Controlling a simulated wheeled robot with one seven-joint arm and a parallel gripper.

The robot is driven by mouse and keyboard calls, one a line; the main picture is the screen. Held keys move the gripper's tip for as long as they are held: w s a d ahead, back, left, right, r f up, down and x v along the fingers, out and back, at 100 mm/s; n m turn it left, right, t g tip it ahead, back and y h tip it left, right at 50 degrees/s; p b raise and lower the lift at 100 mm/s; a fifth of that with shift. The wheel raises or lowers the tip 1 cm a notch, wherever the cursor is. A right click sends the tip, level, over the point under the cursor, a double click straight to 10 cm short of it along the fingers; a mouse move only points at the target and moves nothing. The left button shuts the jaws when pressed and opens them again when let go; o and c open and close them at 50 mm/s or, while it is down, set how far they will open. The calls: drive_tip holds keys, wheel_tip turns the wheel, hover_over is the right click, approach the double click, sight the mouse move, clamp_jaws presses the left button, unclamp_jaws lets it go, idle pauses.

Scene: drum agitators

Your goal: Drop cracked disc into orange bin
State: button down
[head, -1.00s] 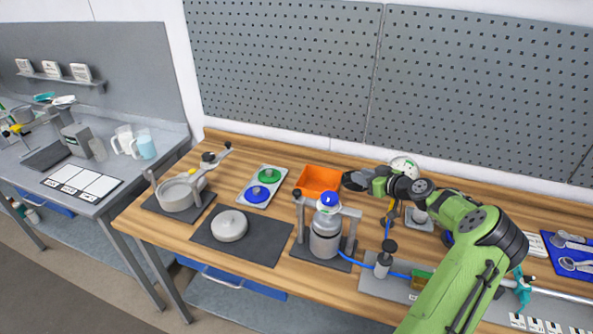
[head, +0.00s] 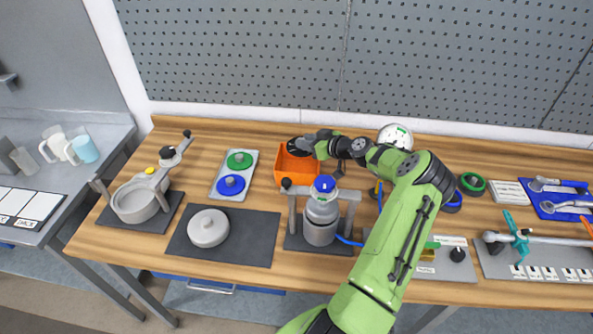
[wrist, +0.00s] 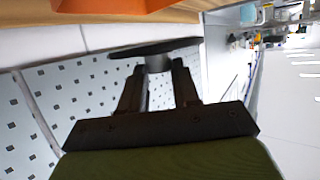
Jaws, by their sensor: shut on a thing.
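The orange bin (head: 297,179) stands on the wooden bench, toward the back middle. The dark disc (head: 297,148) is held over the bin's back part in the head view. My gripper (head: 313,142) comes in from the right and is shut on the disc's grey hub. In the wrist view the disc (wrist: 128,50) shows edge-on, its hub between the two fingers of my gripper (wrist: 157,70). A part of the orange bin (wrist: 105,7) shows at the top there. No crack can be made out at this size.
A clamped grey vessel with a blue cap (head: 321,213) stands just in front of the bin. A tray (head: 216,186) with a green and a blue disc lies to its left. A white domed object (head: 396,137) stands behind my arm. The pegboard (head: 230,60) rises behind.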

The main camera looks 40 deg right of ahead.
drive_tip(key=shift+s, duration=0.2)
drive_tip(key=c, duration=0.7)
unclamp_jaws()
drive_tip(key=shift+f, duration=0.1)
drive_tip(key=shift+c, duration=0.2)
drive_tip(key=b+v, duration=0.2)
drive_tip(key=v, duration=1.3)
drive_tip(key=shift+s, duration=0.35)
drive_tip(key=shift+r, duration=0.25)
